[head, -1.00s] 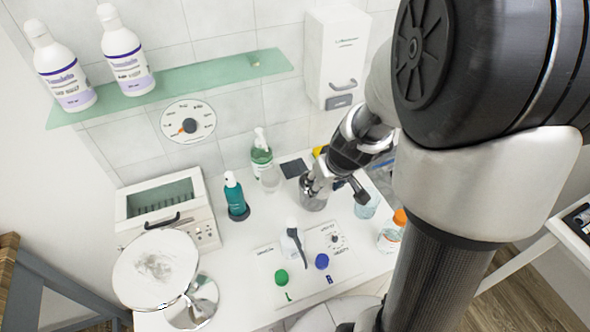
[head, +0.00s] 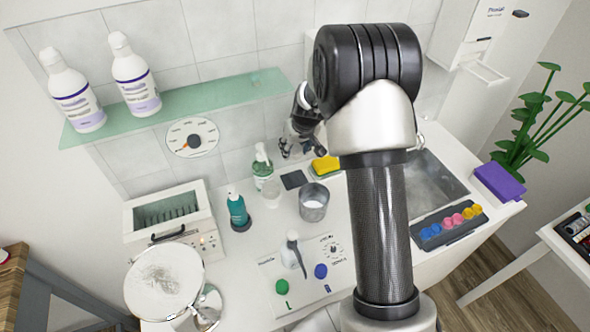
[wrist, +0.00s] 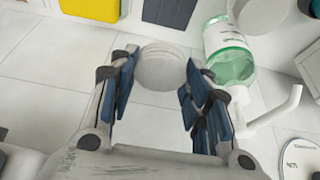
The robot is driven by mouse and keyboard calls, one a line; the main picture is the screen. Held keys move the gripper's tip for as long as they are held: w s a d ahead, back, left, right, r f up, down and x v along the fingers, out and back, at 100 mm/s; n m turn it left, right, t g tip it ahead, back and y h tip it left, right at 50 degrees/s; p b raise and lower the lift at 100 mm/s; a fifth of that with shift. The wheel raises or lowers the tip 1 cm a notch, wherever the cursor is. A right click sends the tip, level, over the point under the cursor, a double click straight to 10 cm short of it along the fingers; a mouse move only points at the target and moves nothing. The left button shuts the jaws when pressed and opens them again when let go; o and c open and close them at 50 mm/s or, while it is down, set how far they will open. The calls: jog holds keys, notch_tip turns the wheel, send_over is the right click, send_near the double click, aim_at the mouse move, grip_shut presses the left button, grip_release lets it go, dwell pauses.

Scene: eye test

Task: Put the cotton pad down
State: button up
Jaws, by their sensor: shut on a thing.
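In the wrist view the cotton pad (wrist: 160,67) is a round, white disc with faint lines. It sits between the blue-padded fingertips of my gripper (wrist: 160,72), which is shut on it. In the head view my gripper (head: 300,148) is small and dark, raised near the tiled wall, behind and above a metal cup (head: 313,212). The cup has something white inside. The pad cannot be made out clearly in the head view.
A green pump bottle (head: 261,166) stands left of my gripper, and shows close by in the wrist view (wrist: 230,50). A yellow sponge (head: 325,169), dark mat (head: 293,180) and teal bottle (head: 238,210) are near. A glass shelf (head: 190,104) hangs on the wall. My arm hides the counter's middle.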

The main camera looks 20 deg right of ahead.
aim_at(297, 159)
jog(key=f, duration=0.2)
jog(key=f+b, duration=0.1)
jog(key=f, duration=0.3)
jog(key=shift+s+f, duration=0.2)
jog(key=shift+s, duration=0.05)
jog(key=f, duration=0.1)
jog(key=f+b, duration=0.1)
jog(key=f, duration=0.2)
jog(key=shift+w+f+b, duration=0.25)
jog(key=shift+f+b, duration=0.05)
jog(key=shift+b, duration=0.1)
jog(key=shift+r, duration=0.1)
jog(key=shift+s, duration=0.1)
jog(key=shift+f+b, duration=0.35)
jog(key=shift+b, duration=0.05)
jog(key=o, duration=0.9)
jog(key=shift+o, duration=0.2)
